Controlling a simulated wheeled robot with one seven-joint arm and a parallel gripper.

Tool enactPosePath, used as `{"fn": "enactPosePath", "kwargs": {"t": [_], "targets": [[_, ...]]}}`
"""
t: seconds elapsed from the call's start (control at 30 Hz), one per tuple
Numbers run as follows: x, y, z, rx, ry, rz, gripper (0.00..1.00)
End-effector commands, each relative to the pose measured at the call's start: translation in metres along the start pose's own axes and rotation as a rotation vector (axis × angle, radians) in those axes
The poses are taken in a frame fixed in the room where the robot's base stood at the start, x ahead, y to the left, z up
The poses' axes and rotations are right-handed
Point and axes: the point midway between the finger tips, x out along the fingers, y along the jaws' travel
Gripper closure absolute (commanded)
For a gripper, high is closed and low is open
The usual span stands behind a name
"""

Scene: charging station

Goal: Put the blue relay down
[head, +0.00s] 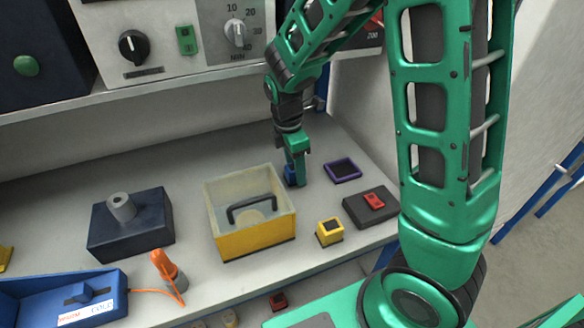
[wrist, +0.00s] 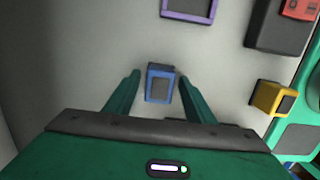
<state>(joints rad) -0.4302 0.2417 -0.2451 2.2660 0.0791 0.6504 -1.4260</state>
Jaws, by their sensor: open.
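The blue relay (wrist: 160,84) is a small block with a blue rim and a grey top. It stands on the grey table between my gripper's two fingers, with a gap showing on each side in the wrist view. In the head view the blue relay (head: 290,174) is partly hidden behind my gripper (head: 297,172). My gripper (wrist: 158,88) is open and points down at the table, behind and to the right of the clear-lidded yellow box.
A purple-rimmed square (head: 342,170) lies right of my gripper. The yellow box (head: 255,243), a yellow relay (head: 329,232) and a dark block with a red switch (head: 373,201) stand nearer. A shelf with panels (head: 190,84) overhangs the back.

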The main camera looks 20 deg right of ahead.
Motion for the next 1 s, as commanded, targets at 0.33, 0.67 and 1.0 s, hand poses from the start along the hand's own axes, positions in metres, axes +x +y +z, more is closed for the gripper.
{"fn": "enactPosePath", "kwargs": {"t": [0.33,0.67,1.0], "targets": [[-0.038,0.001,0.000,0.000,0.002,0.004,0.51],[-0.075,0.000,0.000,0.000,0.000,0.001,0.51],[-0.083,-0.010,0.020,0.119,0.007,-0.003,0.51]]}}
